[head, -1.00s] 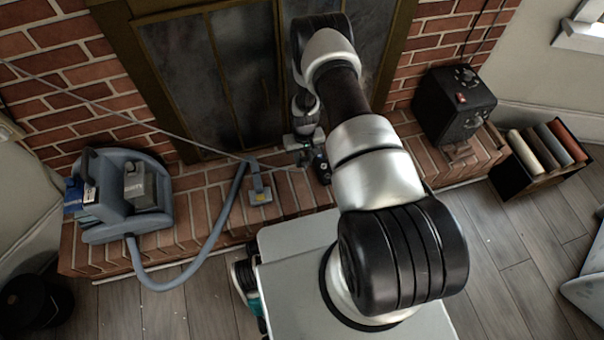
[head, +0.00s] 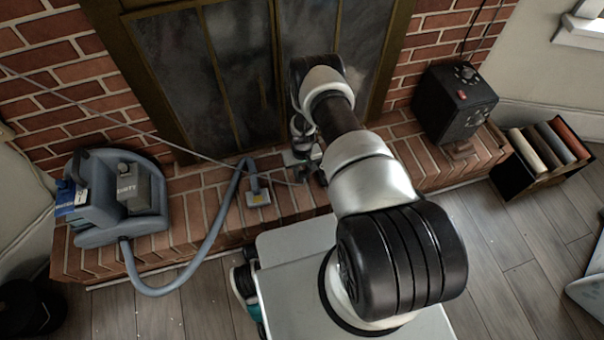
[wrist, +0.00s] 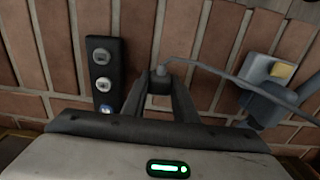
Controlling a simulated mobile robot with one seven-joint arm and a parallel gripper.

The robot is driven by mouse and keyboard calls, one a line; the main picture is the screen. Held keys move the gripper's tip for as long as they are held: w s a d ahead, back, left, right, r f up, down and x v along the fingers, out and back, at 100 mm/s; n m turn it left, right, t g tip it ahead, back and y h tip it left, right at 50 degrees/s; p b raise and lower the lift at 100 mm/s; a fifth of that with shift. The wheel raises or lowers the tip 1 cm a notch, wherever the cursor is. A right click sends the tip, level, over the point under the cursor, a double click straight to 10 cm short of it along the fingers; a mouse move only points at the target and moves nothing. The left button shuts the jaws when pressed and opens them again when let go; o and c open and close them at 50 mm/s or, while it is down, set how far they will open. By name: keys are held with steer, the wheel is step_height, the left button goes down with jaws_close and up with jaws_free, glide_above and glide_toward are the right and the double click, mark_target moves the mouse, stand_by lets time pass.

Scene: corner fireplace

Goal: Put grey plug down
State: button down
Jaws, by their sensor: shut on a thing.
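The grey plug (wrist: 159,83) is between the fingertips of my gripper (wrist: 159,90) in the wrist view, low over the brick hearth. My gripper is shut on it. I cannot tell whether the plug touches the bricks. Its grey cord (wrist: 228,77) leads off to the right in the wrist view. In the head view my gripper (head: 308,171) is over the hearth (head: 225,222), in front of the fireplace doors, small and partly hidden by my arm. The plug is too small to make out clearly there.
A black power strip (wrist: 102,75) lies left of the plug. The vacuum's floor nozzle (wrist: 265,80) lies to the right; the vacuum (head: 122,195) stands on the hearth's left part. A black box (head: 455,103) and a book crate (head: 541,158) are at the right. Bare brick surrounds the plug.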

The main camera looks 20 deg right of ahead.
steer(key=shift+f, duration=0.6)
steer(key=c, duration=1.4)
jaws_free()
